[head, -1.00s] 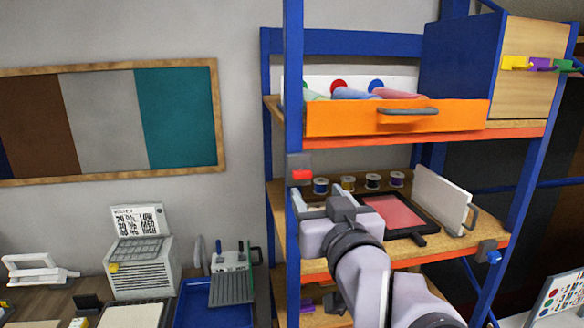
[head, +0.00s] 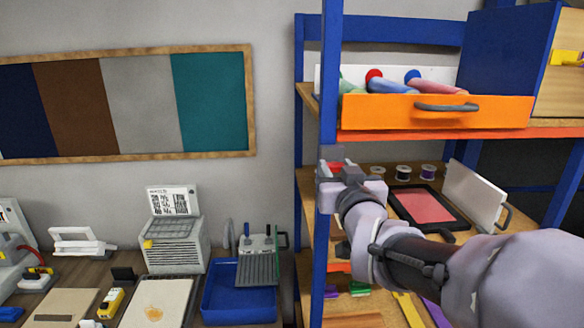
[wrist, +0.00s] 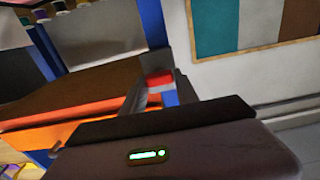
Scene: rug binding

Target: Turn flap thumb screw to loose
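A small red part (head: 336,166) sits in a grey bracket on the blue front post of the shelf. I take it for the thumb screw, but its turned position is not readable. My gripper (head: 340,172) is right at it in the head view and hides part of it. In the wrist view the red part (wrist: 160,78) shows between the tips of my two fingers (wrist: 160,88), which stand apart on either side of it. I cannot tell whether they touch it. A flap is not clearly visible.
The blue post (head: 326,230) stands close to my gripper. Above is an orange drawer (head: 390,112) with a grey handle. To the right are several spools, a dark-framed red panel (head: 430,206) and an upright white panel (head: 474,195). A blue tray (head: 240,306) lies on the left table.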

